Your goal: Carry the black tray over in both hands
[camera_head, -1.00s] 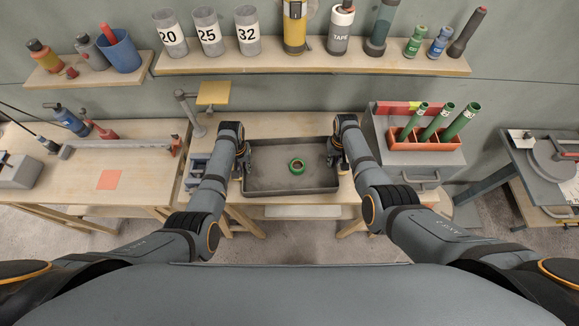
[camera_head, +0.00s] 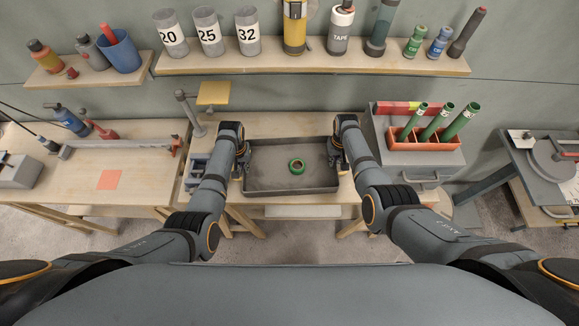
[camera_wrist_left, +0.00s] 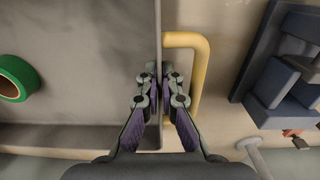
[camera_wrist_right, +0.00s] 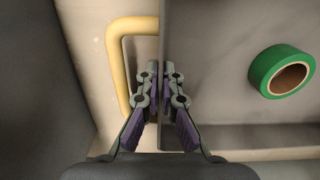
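The black tray (camera_head: 265,180), dark grey in the picture, is at the middle bench and holds a roll of green tape (camera_head: 297,166). I cannot tell whether it rests on the bench or is just above it. My left gripper (camera_wrist_left: 159,72) has its fingers closed on either side of the tray's left wall, beside a yellow handle (camera_wrist_left: 203,75). My right gripper (camera_wrist_right: 160,72) is closed likewise on the right wall, beside another yellow handle (camera_wrist_right: 118,60). In the head view my left gripper (camera_head: 243,160) and right gripper (camera_head: 334,158) are at opposite ends of the tray.
A grey box (camera_head: 425,172) with an orange holder (camera_head: 440,140) of green tubes stands right of the tray. A yellow-topped stand (camera_head: 213,93) is behind left. The left bench (camera_head: 75,170) has free room around an orange-red square (camera_head: 109,180).

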